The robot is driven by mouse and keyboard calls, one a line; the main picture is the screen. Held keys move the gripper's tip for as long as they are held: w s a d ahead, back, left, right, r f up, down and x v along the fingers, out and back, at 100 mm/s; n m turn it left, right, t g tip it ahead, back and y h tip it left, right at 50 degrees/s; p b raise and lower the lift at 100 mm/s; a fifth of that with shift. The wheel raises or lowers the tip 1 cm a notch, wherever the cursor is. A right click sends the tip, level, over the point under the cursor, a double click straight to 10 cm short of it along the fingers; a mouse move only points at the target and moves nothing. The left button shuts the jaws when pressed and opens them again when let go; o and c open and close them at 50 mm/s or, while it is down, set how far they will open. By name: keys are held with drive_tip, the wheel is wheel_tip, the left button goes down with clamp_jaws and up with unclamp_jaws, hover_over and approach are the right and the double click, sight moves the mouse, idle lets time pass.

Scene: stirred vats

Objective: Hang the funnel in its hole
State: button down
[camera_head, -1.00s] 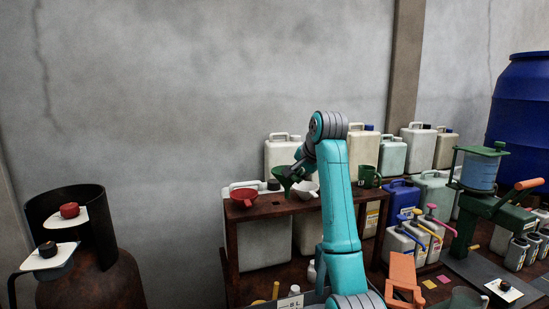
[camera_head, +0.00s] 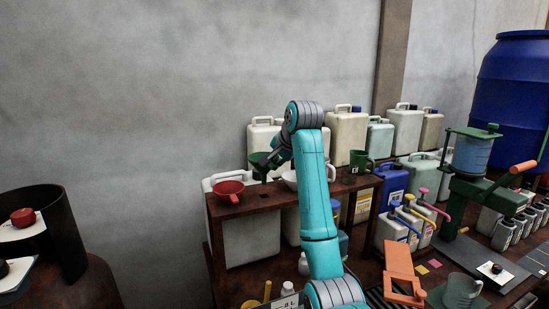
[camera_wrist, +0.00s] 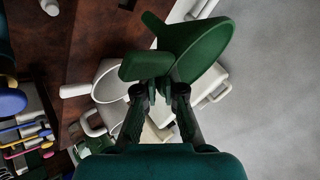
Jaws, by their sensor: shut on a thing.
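The green funnel (camera_head: 260,161) is in my gripper (camera_head: 268,164), above the brown wooden rack (camera_head: 240,205). In the wrist view, my gripper (camera_wrist: 160,92) is shut on the green funnel (camera_wrist: 205,45) near its tab, with the wide bowl at the upper right. The red funnel (camera_head: 229,189) sits at the rack's left end. The white funnel (camera_head: 290,177) sits right of it, partly behind my arm; it also shows below the green funnel in the wrist view (camera_wrist: 108,82). A dark opening (camera_head: 262,196) shows in the rack top between them.
Pale jerrycans (camera_head: 346,130) stand behind the rack against the wall. Pump bottles (camera_head: 423,215) and a green press (camera_head: 478,180) stand at the right. A rusty vat (camera_head: 75,285) is at the lower left.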

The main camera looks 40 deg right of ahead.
wheel_tip(320, 180, down, 3)
drive_tip(key=shift+f, duration=2.15)
drive_tip(key=shift+f, duration=0.45)
drive_tip(key=c, duration=1.2)
unclamp_jaws()
drive_tip(key=v, duration=0.7)
drive_tip(key=shift+s+r, duration=0.2)
drive_tip(key=shift+a, duration=0.1)
